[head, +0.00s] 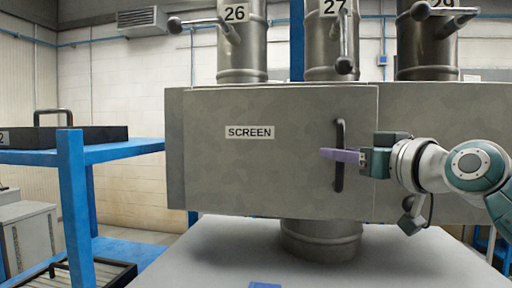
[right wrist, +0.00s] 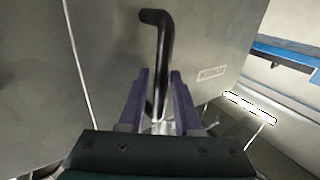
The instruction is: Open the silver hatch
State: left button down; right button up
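The silver hatch (head: 260,170) is a grey metal panel marked SCREEN on the front of a wide box; it looks shut against the box. Its black upright handle (head: 340,185) is near its right edge. My right gripper (head: 340,155) reaches in from the right, its purple fingers at the handle. In the right wrist view, the handle (right wrist: 163,50) runs down between the two fingertips (right wrist: 160,80). The fingers are apart, one on each side, with a gap visible on the right. Contact on the left is unclear. My left gripper is not in view.
Metal pipes (head: 242,55) numbered 26, 27 and 29 rise above the box, with lever handles (head: 200,22) sticking out in front. A grey tabletop (head: 190,260) lies below. A blue rack (head: 72,190) with a black tray (head: 95,135) stands at the left.

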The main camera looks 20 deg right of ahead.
jog(key=shift+c, duration=0.2)
grip_shut()
dwell(1.3)
